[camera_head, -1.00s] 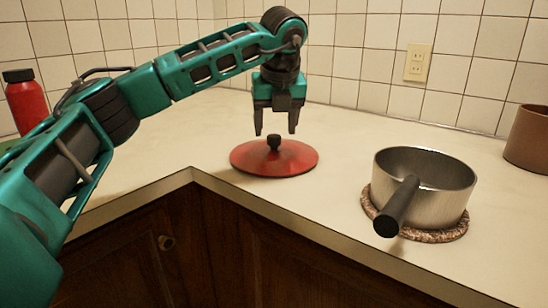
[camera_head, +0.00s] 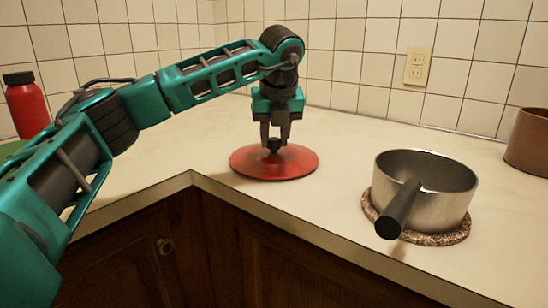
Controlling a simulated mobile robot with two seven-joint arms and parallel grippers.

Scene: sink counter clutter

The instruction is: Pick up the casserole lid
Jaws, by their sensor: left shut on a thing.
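The casserole lid (camera_head: 272,166) is a flat red disc with a small black knob on top. It lies on the counter near the inner corner. My left gripper (camera_head: 273,146) points straight down over the lid's centre, shut on its black knob. The fingers partly hide the knob. The lid looks level and at counter height. My right gripper is not in view.
A steel saucepan (camera_head: 450,196) with a black handle pointing toward me stands on a speckled round trivet (camera_head: 438,238) to the right. A brown pot (camera_head: 528,142) is at the right edge. A red bottle (camera_head: 27,108) stands far left. The counter (camera_head: 330,135) behind the lid is clear.

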